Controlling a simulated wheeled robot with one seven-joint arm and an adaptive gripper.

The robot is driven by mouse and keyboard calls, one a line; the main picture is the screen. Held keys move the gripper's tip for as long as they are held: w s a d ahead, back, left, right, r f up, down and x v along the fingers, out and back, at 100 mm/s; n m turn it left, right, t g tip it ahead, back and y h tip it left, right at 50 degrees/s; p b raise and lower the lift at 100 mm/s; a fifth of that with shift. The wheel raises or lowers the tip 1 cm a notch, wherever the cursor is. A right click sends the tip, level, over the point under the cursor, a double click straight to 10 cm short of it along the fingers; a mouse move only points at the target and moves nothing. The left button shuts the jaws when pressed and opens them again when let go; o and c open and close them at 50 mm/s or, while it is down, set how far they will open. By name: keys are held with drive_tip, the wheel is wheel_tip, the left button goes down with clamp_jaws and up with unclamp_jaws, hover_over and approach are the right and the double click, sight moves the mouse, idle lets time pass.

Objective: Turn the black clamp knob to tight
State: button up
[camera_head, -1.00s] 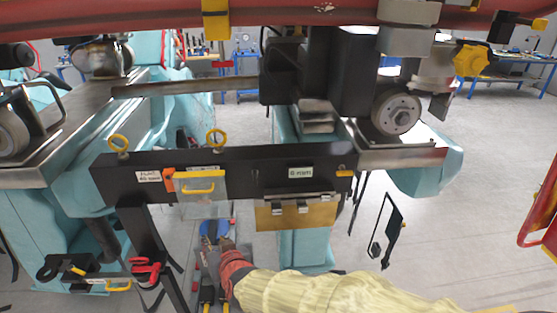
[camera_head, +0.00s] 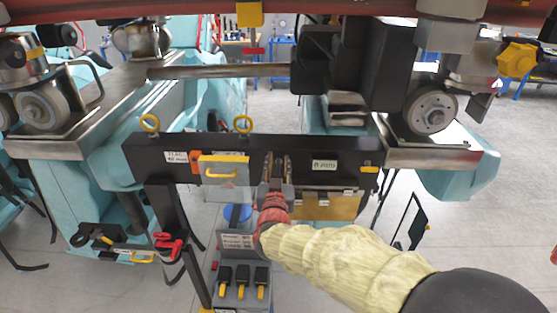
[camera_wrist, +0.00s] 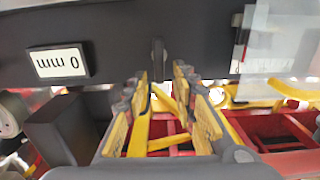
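My gripper (camera_head: 274,167) is raised in front of the dark horizontal bar (camera_head: 300,150) in the head view, between the clear panel with a yellow handle and a white label. In the wrist view my gripper (camera_wrist: 163,92) shows two yellow-padded fingers, spread apart with nothing held between them. A small dark upright part (camera_wrist: 158,55) stands on the bar just beyond the fingertips, in line with the gap. It may be the black clamp knob, but I cannot be sure. Whether the fingers touch it cannot be told.
The clear panel (camera_head: 224,171) hangs left of my gripper. A brass-coloured plate (camera_head: 335,207) hangs below the bar at right. A black block (camera_wrist: 62,130) is close to the fingers in the wrist view. A grey switch box (camera_head: 242,291) stands below. Open floor lies at right.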

drive_tip(key=shift+w, duration=0.7)
drive_tip(key=c, duration=0.3)
drive_tip(key=c, duration=0.4)
clamp_jaws()
